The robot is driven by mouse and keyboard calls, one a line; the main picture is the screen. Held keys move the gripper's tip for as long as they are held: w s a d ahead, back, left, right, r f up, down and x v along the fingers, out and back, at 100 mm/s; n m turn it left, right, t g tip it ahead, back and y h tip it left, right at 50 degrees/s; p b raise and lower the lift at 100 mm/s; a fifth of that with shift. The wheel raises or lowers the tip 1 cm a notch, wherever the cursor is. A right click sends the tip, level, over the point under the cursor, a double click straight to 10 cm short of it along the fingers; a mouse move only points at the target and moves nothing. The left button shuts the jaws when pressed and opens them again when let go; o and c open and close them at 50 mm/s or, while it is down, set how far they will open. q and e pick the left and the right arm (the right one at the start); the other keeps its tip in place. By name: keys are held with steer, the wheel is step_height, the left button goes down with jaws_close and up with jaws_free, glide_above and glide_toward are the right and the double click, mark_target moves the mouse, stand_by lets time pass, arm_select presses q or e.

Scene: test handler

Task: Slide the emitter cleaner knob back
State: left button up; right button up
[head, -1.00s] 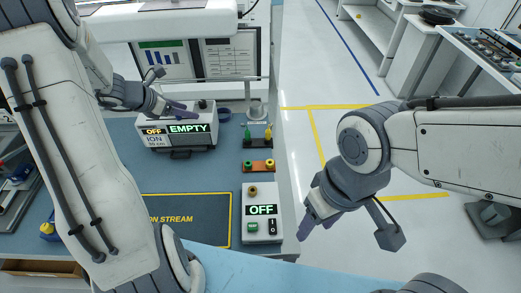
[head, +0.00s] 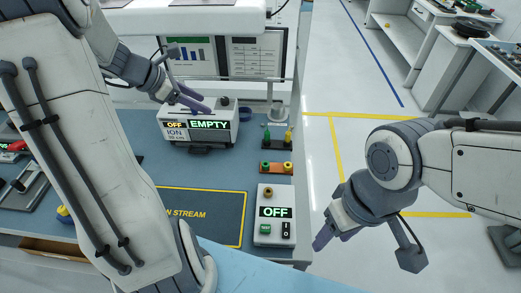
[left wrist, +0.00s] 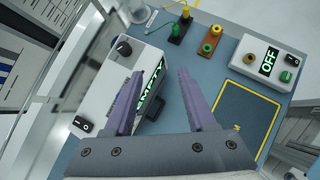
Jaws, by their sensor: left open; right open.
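The white ionizer box (head: 172,134) stands at the back of the bench, with displays reading OFF and EMPTY. A dark round knob (head: 225,101) is on its top; it also shows in the left wrist view (left wrist: 124,47). I cannot tell whether this is the emitter cleaner knob; no other knob shows clearly on the box. My left gripper (head: 197,102) is open and empty, over the box's top, left of the knob. In the left wrist view its fingers (left wrist: 158,80) straddle part of the box, apart from the knob. My right gripper (head: 331,233) is open and empty, off the bench's right side.
A control box (head: 274,243) reading OFF stands at the bench's right. Small holders with yellow and green tips (head: 277,168) stand behind it. A dark ION STREAM mat (head: 200,227) lies in front. A monitor (head: 188,58) is behind the ionizer. Floor at the right is clear.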

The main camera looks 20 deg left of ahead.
arm_select(q)
steer(key=s+d+f+m+g+b, duration=0.1)
steer(key=s+d+f+m+g, duration=0.1)
steer(key=d+m, duration=0.4)
steer(key=s+d+f+m+g+b, duration=0.2)
steer(key=d+m, duration=0.5)
steer(key=d, duration=0.5)
steer(key=shift+s+d+f+g, duration=0.45)
steer(key=shift+s+g, duration=0.15)
steer(key=shift+s, duration=0.6)
steer(key=shift+a+b, duration=0.15)
steer(key=shift+b, duration=0.15)
steer(key=w+a+f+n+t+h+b, duration=0.15)
steer(key=a+n+t, duration=0.6)
steer(key=a, duration=0.75)
steer(key=w+a+n+t+h+b, duration=0.1)
steer(key=a+n+t+h+b, duration=0.1)
steer(key=a+n+t, duration=0.95)
steer(key=w+m+g, duration=0.1)
steer(key=w, duration=0.2)
steer(key=w+d+m+g+p, duration=0.1)
steer(key=w+g, duration=0.1)
steer(key=w, duration=0.1)
steer(key=w+d+m+g+p, duration=0.1)
steer(key=w, duration=0.2)
steer(key=shift+d+f+g, duration=0.1)
steer(key=shift+f+g, duration=0.05)
steer(key=shift+g, duration=0.25)
